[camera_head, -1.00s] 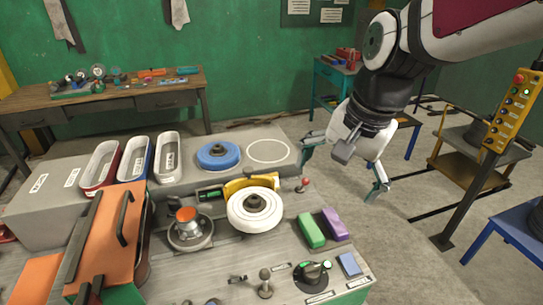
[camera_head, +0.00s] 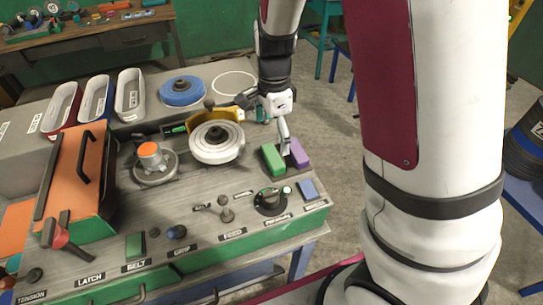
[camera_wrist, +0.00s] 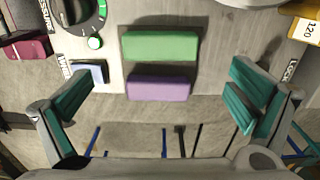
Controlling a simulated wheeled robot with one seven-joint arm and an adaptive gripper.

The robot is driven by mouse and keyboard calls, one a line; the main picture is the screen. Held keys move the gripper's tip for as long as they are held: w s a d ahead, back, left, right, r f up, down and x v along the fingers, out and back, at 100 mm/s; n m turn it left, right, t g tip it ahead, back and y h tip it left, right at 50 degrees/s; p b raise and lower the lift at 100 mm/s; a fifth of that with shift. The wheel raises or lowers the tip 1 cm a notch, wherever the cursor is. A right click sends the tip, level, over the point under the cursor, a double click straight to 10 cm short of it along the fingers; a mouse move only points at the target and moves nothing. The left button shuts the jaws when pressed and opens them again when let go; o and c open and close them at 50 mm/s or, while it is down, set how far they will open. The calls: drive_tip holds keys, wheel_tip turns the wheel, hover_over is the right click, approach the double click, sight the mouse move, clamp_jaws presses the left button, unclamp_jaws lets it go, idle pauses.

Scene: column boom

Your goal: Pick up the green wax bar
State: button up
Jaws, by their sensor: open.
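The green wax bar (camera_head: 272,159) lies flat near the right edge of the machine's top in the head view. In the wrist view the green wax bar (camera_wrist: 160,46) lies crosswise, just beyond a purple bar (camera_wrist: 159,88). The purple bar (camera_head: 299,153) sits close beside it on the right in the head view. My gripper (camera_head: 284,138) is over the two bars in the head view, with one finger seen against them. In the wrist view my gripper (camera_wrist: 157,104) is open and empty, its teal finger pads wide apart on either side of the purple bar.
A white wheel (camera_head: 216,144) stands left of the bars. A black dial (camera_head: 270,200) and a blue pad (camera_head: 307,189) are in front of them. The machine's edge is just right of the purple bar, with open floor beyond.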

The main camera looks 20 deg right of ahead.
sight(273, 156)
wheel_tip(273, 156, down, 8)
drive_tip(key=shift+a+f+p, duration=0.1)
drive_tip(key=shift+p, duration=0.3)
drive_tip(key=c, duration=1.1)
